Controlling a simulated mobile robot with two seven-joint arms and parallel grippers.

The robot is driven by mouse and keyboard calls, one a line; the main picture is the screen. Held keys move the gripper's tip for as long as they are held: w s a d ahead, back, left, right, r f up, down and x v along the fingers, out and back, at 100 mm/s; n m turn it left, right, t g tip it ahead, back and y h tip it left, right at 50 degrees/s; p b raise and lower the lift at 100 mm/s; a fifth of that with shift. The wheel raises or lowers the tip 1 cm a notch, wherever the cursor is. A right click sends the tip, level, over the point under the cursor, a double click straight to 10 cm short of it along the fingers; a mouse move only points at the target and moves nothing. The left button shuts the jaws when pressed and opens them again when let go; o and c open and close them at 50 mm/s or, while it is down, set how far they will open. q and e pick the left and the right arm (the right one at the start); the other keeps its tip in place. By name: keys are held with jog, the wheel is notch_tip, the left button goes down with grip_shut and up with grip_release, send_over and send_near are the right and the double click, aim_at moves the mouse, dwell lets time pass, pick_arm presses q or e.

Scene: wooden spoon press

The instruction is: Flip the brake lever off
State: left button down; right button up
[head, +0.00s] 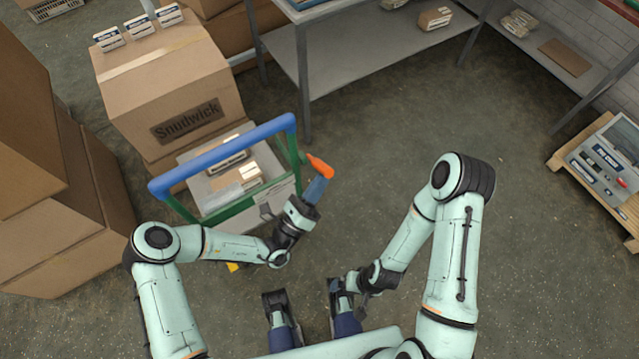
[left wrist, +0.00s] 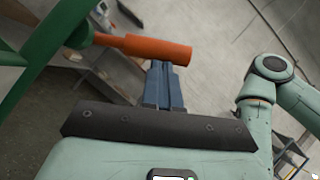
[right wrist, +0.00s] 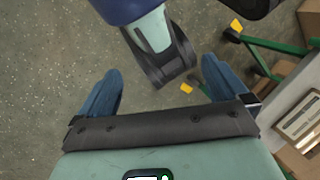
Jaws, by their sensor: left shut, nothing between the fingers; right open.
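The orange brake lever (head: 320,166) sticks out from the right side of the cart's green frame, near the right end of the blue handle bar (head: 222,155). My left gripper (head: 317,190) is shut and empty, with its blue fingertips right at the lever in the head view. In the left wrist view the lever (left wrist: 150,48) runs sideways just beyond the fingertips (left wrist: 165,72); I cannot tell if they touch. My right gripper (right wrist: 160,95) is open and empty, low in front of my body and away from the cart.
The cart bed (head: 225,205) carries small boxes. A large cardboard box (head: 165,85) stands behind it, and more boxes (head: 60,190) are stacked at the left. A grey metal table (head: 380,45) is at the back.

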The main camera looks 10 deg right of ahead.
jog(key=s+r+g+p, duration=0.1)
jog(key=s+r+p, duration=0.2)
jog(key=r+p, duration=0.5)
pick_arm(q)
jog(key=w+a+r+n+y+p, duration=0.2)
jog(key=w+r+n+y+p, duration=0.3)
jog(key=w+r+n+p, duration=0.1)
jog(key=shift+r+n+t+y+p, duration=0.35)
jog(key=shift+r+n+p, duration=0.5)
jog(key=shift+n+p, duration=0.65)
pick_arm(e)
jog(key=w+r, duration=0.5)
jog(key=r, duration=0.5)
jog(key=shift+w+a, duration=0.2)
jog(key=shift+w, duration=0.1)
pick_arm(q)
jog(key=shift+w+a, duration=0.1)
